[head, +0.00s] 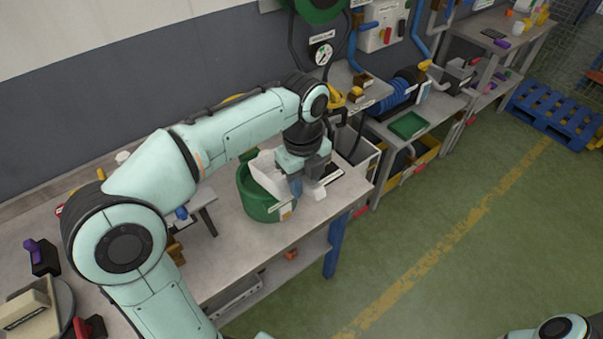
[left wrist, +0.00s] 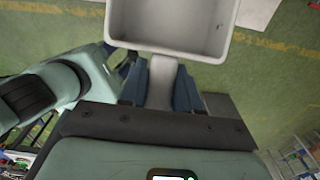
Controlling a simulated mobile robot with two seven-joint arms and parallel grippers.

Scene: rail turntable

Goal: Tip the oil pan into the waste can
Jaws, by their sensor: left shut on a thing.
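The waste can (head: 258,207) is a round green tub with a pale label, standing on the workbench. The oil pan (head: 267,172) is a pale grey-white tray, tilted at the can's mouth; its far part is hidden by the rim. My left gripper (head: 296,186) is above the can's right side, shut on the pan's handle. In the left wrist view, the blue fingers of my left gripper (left wrist: 161,88) clasp the handle, and the oil pan (left wrist: 172,22) shows a bare interior with a small dark speck. My right gripper is out of view.
The workbench (head: 232,243) has clear space in front of the can. A pale bin (head: 360,158) stands right of it. A green tray (head: 408,125) and blue coil (head: 398,92) are on the neighbouring bench. A blue pallet (head: 556,112) lies on the open green floor.

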